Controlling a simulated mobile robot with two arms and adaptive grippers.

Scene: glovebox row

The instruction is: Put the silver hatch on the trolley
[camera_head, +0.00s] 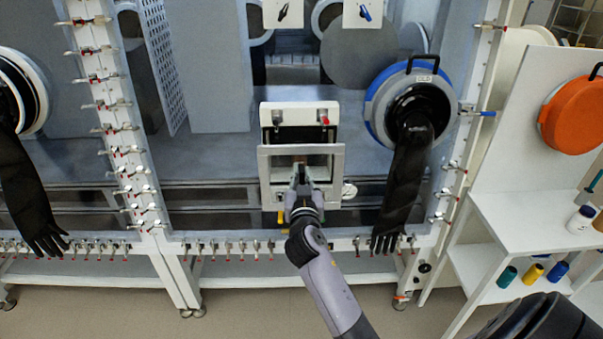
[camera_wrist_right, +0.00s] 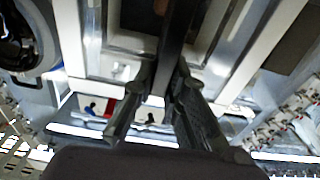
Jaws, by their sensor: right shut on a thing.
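The silver hatch (camera_head: 264,180) is a square frame with a window-like middle, upright in front of the white port housing (camera_head: 299,112) in the glovebox wall. I cannot tell whether it touches the housing. My right gripper (camera_head: 300,174) reaches up to the hatch's middle from below. In the right wrist view its fingers (camera_wrist_right: 172,82) are shut on a dark bar (camera_wrist_right: 178,40) in the middle of the hatch, seemingly its handle. The fingers hide part of that bar. I cannot make out a trolley. My left gripper is not in view.
Right of the hatch hangs a black glove (camera_head: 402,185) from a blue-ringed port (camera_head: 377,105); another glove (camera_head: 27,195) hangs at left. Clamps line the frame posts. A white shelf unit (camera_head: 530,222) with bottles and an orange round cover (camera_head: 573,116) stands at right. Floor shows below.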

